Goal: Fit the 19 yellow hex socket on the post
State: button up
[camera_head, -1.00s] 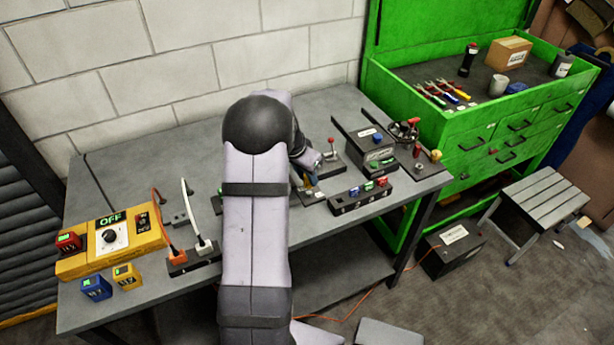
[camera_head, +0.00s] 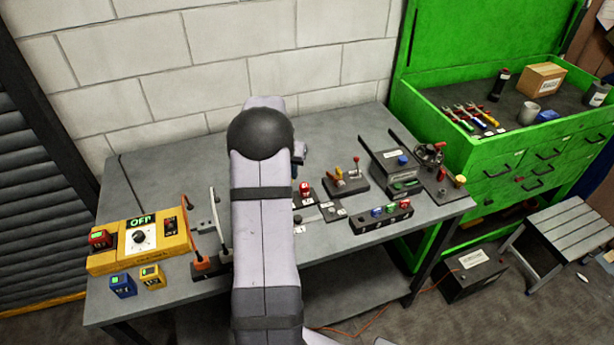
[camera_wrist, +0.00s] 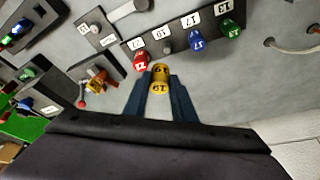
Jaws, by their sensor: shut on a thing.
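The yellow socket (camera_wrist: 160,80), marked 19, is held between the two blue fingers of my gripper (camera_wrist: 161,88) in the wrist view. Just beyond it is a dark rack (camera_wrist: 177,43) with number labels. A red socket (camera_wrist: 141,62) stands at one end, and a blue socket (camera_wrist: 197,40) and a green socket (camera_wrist: 230,28) stand toward the other. A small grey post (camera_wrist: 166,47) shows bare between the red and blue sockets. The yellow socket looks apart from it; its height above the rack is unclear. My arm hides the gripper and yellow socket in the head view.
The red socket also shows beside my arm in the head view (camera_head: 305,190). A yellow control box (camera_head: 140,241) is at the left. Cables (camera_head: 213,220) rise close to my arm.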

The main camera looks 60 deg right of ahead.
jog(key=shift+w+a+r, duration=0.1)
jog(key=shift+w+r, duration=0.05)
jog(key=shift+w, duration=0.45)
jog(key=shift+f, duration=0.2)
jog(key=shift+f+b, duration=1.9)
jog(key=shift+f, duration=0.8)
jog(key=shift+f+b, duration=1.3)
jog(key=shift+f, duration=0.45)
jog(key=o, duration=1.5)
jog(key=shift+c, duration=0.2)
jog(key=shift+r, duration=0.15)
jog(key=p+v, duration=0.3)
jog(key=v, duration=0.3)
jog(key=shift+a+r+p, duration=0.2)
jog(key=shift+r+p, duration=0.1)
jog(key=shift+p, duration=0.05)
